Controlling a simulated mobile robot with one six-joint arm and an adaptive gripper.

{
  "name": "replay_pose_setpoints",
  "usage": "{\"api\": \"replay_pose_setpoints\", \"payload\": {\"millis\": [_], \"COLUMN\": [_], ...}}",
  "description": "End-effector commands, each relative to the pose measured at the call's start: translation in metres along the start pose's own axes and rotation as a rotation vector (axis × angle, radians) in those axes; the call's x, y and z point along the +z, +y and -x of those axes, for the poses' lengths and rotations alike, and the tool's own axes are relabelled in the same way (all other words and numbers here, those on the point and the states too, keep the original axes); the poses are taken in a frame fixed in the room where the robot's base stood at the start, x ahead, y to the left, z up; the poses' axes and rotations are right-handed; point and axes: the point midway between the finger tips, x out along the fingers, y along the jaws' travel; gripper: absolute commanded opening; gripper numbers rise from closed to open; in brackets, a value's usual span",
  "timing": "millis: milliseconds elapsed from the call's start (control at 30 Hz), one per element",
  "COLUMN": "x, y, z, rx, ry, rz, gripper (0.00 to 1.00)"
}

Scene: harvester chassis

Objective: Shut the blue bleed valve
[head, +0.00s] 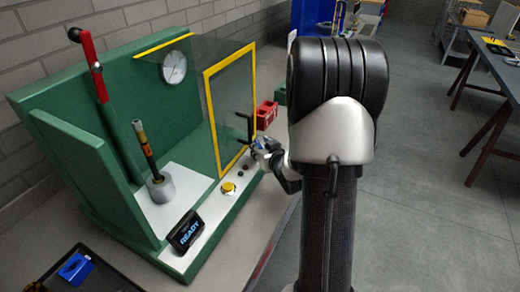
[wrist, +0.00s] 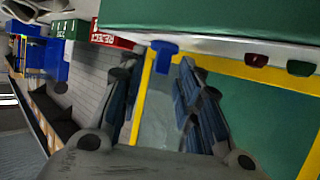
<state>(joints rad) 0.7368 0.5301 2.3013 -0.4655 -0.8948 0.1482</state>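The blue bleed valve (wrist: 165,55) shows in the wrist view as a small blue handle beside the green machine base, in front of the yellow-framed guard. My gripper (wrist: 158,85) is open and empty, its two dark fingers apart. The blue handle lies beyond the fingertips, roughly in line with the gap between them; I cannot tell the exact distance. In the head view my gripper (head: 264,148) is at the right front of the green machine (head: 105,83), where a bluish patch shows; I cannot tell whether it is the valve or my finger.
The yellow-framed clear guard (head: 208,110) and its black handle (head: 243,128) stand close to my gripper. A yellow button (head: 228,188) and a READY display (head: 186,232) are on the machine front. A red bin (head: 266,115) stands behind. Open floor lies to the right.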

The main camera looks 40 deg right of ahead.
Motion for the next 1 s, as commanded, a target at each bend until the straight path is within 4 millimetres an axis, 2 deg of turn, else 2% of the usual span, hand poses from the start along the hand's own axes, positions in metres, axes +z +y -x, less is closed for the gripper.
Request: {"api": "replay_pose_setpoints", "payload": {"millis": [167, 467, 900, 1000], "x": [0.0, 0.0, 0.0001, 0.0001], "y": [0.0002, 0.0001, 0.0001, 0.0003], "z": [-0.0126, -0.0138, -0.0136, -0.0136], "rx": [0.001, 0.001, 0.001, -0.001], "ry": [0.001, 0.0, 0.0, 0.0], "rz": [-0.001, -0.001, -0.001, 0.0], "gripper": [0.32, 0.31, 0.02, 0.02]}}
